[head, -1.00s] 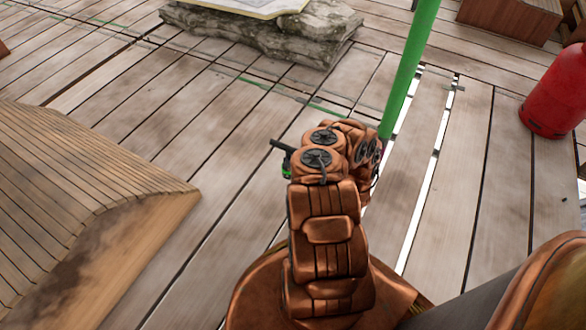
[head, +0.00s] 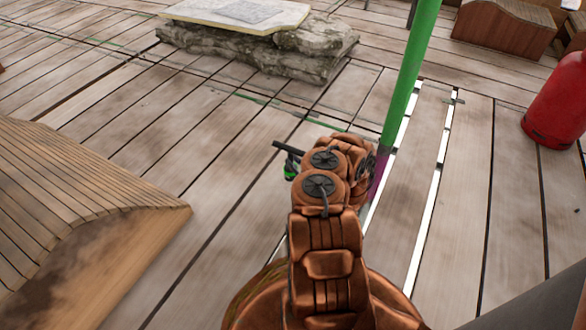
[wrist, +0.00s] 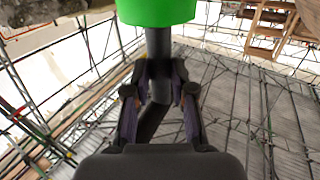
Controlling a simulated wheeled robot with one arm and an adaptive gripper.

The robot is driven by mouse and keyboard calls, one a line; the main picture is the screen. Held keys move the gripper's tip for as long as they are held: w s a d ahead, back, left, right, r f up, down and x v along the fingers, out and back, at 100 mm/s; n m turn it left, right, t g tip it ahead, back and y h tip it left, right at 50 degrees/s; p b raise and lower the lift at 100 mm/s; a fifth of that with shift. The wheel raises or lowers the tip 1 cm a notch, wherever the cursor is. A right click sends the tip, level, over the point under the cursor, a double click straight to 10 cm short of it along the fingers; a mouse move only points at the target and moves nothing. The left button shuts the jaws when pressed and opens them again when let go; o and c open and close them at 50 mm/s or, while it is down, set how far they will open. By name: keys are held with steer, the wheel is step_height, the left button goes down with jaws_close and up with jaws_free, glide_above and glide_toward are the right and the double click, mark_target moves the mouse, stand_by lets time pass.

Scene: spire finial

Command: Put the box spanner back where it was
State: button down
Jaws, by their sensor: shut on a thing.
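My gripper (wrist: 158,78) shows in the wrist view, with its two dark fingers closed on a dark grey shaft. I take this to be the box spanner (wrist: 158,45). A wide bright green part (wrist: 156,10) sits at the shaft's upper end, at the top edge of that view. In the head view a black bar with a green band (head: 289,170) sticks out to the left of my copper-coloured arm, above the deck. My arm hides the fingers and the rest of the spanner there.
A tall green pole (head: 408,75) with a purple lower part stands just right of my arm. A stone block (head: 270,55) bearing a pale slab is behind. A slatted wooden piece (head: 90,190) is at left, a red cylinder (head: 555,105) at right. Plank floor between them is clear.

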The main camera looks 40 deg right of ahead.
steer(key=shift+w+d+f+b, duration=0.1)
steer(key=shift+w+d+b, duration=0.2)
steer(key=shift+w, duration=0.2)
steer(key=shift+w+d+b, duration=0.15)
steer(key=shift+w+d, duration=0.25)
steer(key=shift+w, duration=0.1)
steer(key=f+b, duration=0.3)
steer(key=shift+w+d+f, duration=0.2)
steer(key=shift+d+f, duration=0.05)
steer(key=shift+r, duration=0.1)
steer(key=c, duration=1)
jaws_free()
steer(key=shift+f, duration=0.2)
steer(key=shift+r, duration=0.1)
